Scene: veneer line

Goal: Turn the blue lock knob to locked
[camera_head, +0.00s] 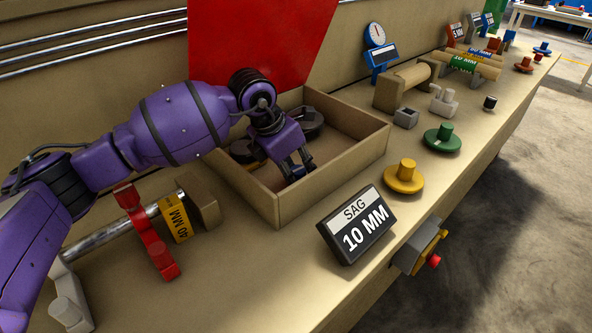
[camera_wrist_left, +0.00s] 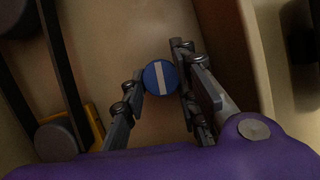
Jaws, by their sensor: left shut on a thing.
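The blue lock knob (camera_wrist_left: 153,78) is a small round blue cap with a white stripe, seen from above in the left wrist view. Its stripe runs nearly upright in that picture, leaning slightly left at the top. My left gripper (camera_head: 297,172) reaches down into an open wooden box (camera_head: 253,193). In the left wrist view its two fingers (camera_wrist_left: 161,78) stand on either side of the knob and are shut on it. In the head view the knob is hidden behind the fingers. My right gripper is not in view.
Dark round parts (camera_head: 309,122) lie in the box beside my gripper. A red panel (camera_head: 257,45) stands behind it. A black "SAG 10 MM" sign (camera_head: 357,226), a yellow knob (camera_head: 404,177) and a green knob (camera_head: 442,139) stand to the right. A red bracket (camera_head: 148,235) stands below my left arm.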

